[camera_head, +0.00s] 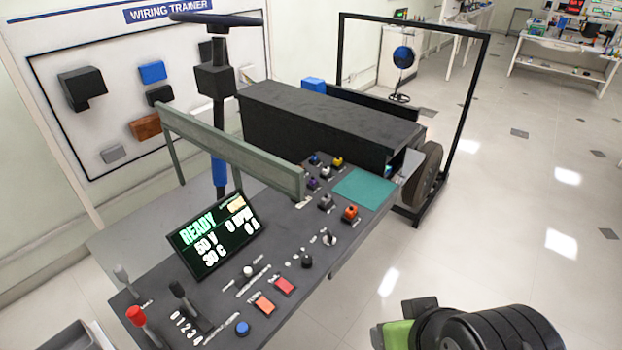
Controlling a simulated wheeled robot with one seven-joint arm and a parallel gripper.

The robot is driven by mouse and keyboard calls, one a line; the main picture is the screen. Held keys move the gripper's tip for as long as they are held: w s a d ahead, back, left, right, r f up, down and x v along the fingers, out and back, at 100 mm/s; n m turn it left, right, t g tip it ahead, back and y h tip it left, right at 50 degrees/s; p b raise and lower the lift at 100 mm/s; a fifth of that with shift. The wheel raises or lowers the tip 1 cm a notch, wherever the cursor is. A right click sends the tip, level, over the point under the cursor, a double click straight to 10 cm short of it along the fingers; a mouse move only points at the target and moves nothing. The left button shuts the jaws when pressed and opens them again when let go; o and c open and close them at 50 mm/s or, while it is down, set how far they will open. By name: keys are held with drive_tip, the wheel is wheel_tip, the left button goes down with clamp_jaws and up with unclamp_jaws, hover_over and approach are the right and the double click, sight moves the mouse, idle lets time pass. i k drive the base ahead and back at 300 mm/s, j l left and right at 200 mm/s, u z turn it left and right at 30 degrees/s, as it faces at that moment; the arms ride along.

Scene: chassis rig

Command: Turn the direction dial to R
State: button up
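The grey control panel (215,310) slopes across the lower middle of the head view. A small round black knob (307,261) stands on it, right of the display, with small pale marks around it. A switch with a pale round base and dark handle (329,238) sits just beyond it. Either could be the direction dial; the lettering is too small to read, so its setting cannot be told. My gripper (403,323), with green and black parts, is at the bottom right edge, apart from the panel and right of these controls. Its fingers are not clear enough to tell open from shut.
The display (214,234) reads READY. A grey rail (232,152) stands behind. Floor at right is clear.

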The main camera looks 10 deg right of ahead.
sight(307, 260)
drive_tip(key=i+u, duration=0.2)
drive_tip(key=u, duration=0.3)
drive_tip(key=i+u, duration=0.2)
drive_tip(key=u, duration=0.25)
drive_tip(key=i+l+u, duration=0.15)
drive_tip(key=u, duration=0.35)
